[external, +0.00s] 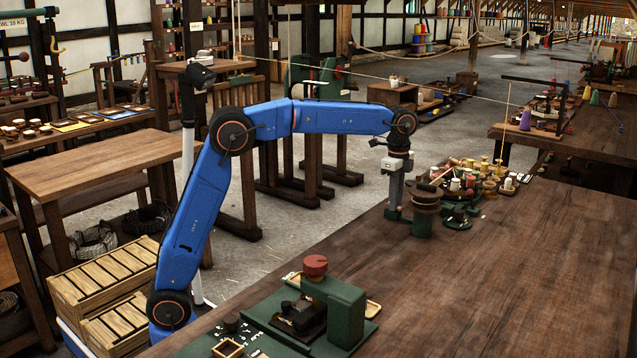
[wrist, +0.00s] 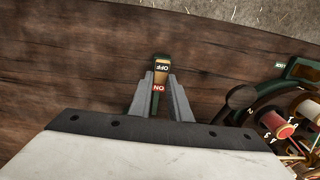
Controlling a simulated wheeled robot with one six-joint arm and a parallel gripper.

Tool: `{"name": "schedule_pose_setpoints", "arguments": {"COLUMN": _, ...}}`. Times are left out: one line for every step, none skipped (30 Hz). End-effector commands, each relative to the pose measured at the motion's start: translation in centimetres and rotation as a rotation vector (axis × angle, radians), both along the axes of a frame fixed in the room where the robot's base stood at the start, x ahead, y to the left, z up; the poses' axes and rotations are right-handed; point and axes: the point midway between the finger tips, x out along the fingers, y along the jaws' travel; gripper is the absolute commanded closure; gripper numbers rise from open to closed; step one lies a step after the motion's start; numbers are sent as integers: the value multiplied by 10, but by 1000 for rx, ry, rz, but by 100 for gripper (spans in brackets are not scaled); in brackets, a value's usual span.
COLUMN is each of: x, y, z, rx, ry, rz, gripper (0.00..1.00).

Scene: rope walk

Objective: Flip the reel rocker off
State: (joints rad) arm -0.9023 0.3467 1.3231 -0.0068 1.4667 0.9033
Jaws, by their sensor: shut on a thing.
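The reel rocker (wrist: 160,65) is a small dark piece with a pale OFF label at its far end and a red ON label nearer me, both upside down in the wrist view. My gripper (wrist: 161,79) has its two grey fingers at either side of it, shut on it. In the external view, my gripper (external: 393,208) points down at the table by the left side of a round wooden reel on a green stand (external: 422,222). The rocker is too small and hidden to make out there. I cannot tell which way it is tipped.
A round holder with numbered spools (wrist: 280,130) lies close on the right in the wrist view. Several spools and small parts crowd the table behind my gripper. A green machine with a red knob (external: 315,265) stands nearer the camera. The wooden table (external: 520,265) is clear on the right.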

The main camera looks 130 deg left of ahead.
Motion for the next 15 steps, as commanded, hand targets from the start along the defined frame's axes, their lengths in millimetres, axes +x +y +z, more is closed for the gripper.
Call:
{"name": "schedule_pose_setpoints", "arguments": {"x": -2, "y": 0, "z": 0, "rx": 0, "ry": -14, "rz": 0, "gripper": 100}}
{"name": "schedule_pose_setpoints", "arguments": {"x": -2, "y": 0, "z": 0, "rx": -1, "ry": -25, "rz": 0, "gripper": 100}}
{"name": "schedule_pose_setpoints", "arguments": {"x": -3, "y": 0, "z": 0, "rx": -1, "ry": -45, "rz": 0, "gripper": 100}}
{"name": "schedule_pose_setpoints", "arguments": {"x": -4, "y": 0, "z": 1, "rx": -1, "ry": -60, "rz": 1, "gripper": 100}}
{"name": "schedule_pose_setpoints", "arguments": {"x": -5, "y": 0, "z": 1, "rx": -1, "ry": -76, "rz": 2, "gripper": 100}}
{"name": "schedule_pose_setpoints", "arguments": {"x": -5, "y": 0, "z": 1, "rx": 0, "ry": -92, "rz": 1, "gripper": 100}}
{"name": "schedule_pose_setpoints", "arguments": {"x": -5, "y": 0, "z": 0, "rx": -1, "ry": -101, "rz": 1, "gripper": 100}}
{"name": "schedule_pose_setpoints", "arguments": {"x": -5, "y": 0, "z": 0, "rx": -1, "ry": -107, "rz": 0, "gripper": 100}}
{"name": "schedule_pose_setpoints", "arguments": {"x": -4, "y": 0, "z": 0, "rx": 0, "ry": -110, "rz": 0, "gripper": 100}}
{"name": "schedule_pose_setpoints", "arguments": {"x": -4, "y": 0, "z": 0, "rx": 0, "ry": -110, "rz": 0, "gripper": 100}}
{"name": "schedule_pose_setpoints", "arguments": {"x": -4, "y": 0, "z": 0, "rx": 0, "ry": -109, "rz": 0, "gripper": 100}}
{"name": "schedule_pose_setpoints", "arguments": {"x": -4, "y": 0, "z": 0, "rx": 0, "ry": -109, "rz": 0, "gripper": 100}}
{"name": "schedule_pose_setpoints", "arguments": {"x": -4, "y": 0, "z": 0, "rx": 0, "ry": -109, "rz": 0, "gripper": 100}}
{"name": "schedule_pose_setpoints", "arguments": {"x": -4, "y": 0, "z": 0, "rx": 0, "ry": -109, "rz": 0, "gripper": 100}}
{"name": "schedule_pose_setpoints", "arguments": {"x": -4, "y": 0, "z": 0, "rx": 0, "ry": -109, "rz": 0, "gripper": 100}}
